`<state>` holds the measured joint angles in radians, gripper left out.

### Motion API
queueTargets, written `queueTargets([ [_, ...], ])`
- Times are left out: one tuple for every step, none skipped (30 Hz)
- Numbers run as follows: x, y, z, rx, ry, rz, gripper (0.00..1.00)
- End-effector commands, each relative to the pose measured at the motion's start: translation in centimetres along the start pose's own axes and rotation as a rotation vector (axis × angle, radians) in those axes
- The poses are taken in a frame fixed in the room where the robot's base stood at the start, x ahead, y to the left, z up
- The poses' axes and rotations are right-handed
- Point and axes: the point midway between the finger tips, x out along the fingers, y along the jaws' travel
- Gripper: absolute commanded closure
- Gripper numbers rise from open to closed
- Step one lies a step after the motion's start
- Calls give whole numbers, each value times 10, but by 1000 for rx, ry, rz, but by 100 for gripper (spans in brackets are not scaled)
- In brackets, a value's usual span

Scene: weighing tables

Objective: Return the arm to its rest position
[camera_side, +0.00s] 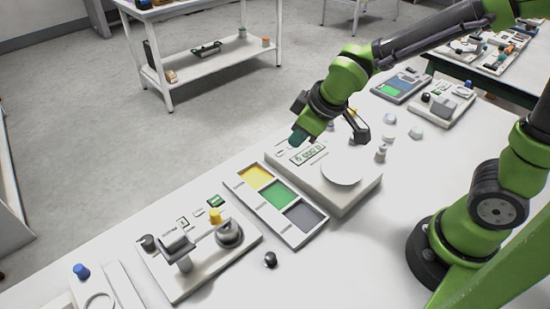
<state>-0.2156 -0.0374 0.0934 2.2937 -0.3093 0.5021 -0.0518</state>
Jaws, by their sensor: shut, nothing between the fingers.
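My green and black arm reaches in from the upper right. My gripper (297,137) is at the end of it, above the back edge of the white scale (345,198). The gripper is shut and nothing shows in it. The scale has a round white pan (342,168) with nothing on it and a small display (306,153) that is partly close to the gripper in the picture. The fingertips are small here, and I cannot tell their exact height above the scale.
Left of the scale lies a tray with yellow, green (264,202) and grey sections. Further left is a grey device on a white base (202,262). A small dark knob-like piece (270,259) stands in front. Several small pieces stand right of the scale. Open floor lies behind the table.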

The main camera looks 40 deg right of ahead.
Motion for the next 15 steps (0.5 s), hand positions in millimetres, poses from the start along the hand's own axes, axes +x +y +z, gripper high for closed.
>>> queueTargets([
  [-22,10,12,119,-4,2,100],
  [-33,13,19,191,-11,-3,100],
  [-47,16,30,285,-17,-14,100],
  [-57,18,37,351,-18,-24,100],
  [-67,18,43,413,-16,-36,100],
  [-79,19,52,490,-12,-53,100],
  [-88,19,57,541,-4,-68,100],
  [-96,18,62,587,5,-82,100],
  [-105,18,66,639,20,-98,100],
  [-112,18,69,670,35,-109,100],
  [-117,18,72,696,50,-117,100],
  [-124,19,73,721,75,-125,100],
  [-129,21,74,733,94,-127,100],
  [-132,22,74,741,113,-126,100],
  [-137,25,74,748,134,-124,100],
])
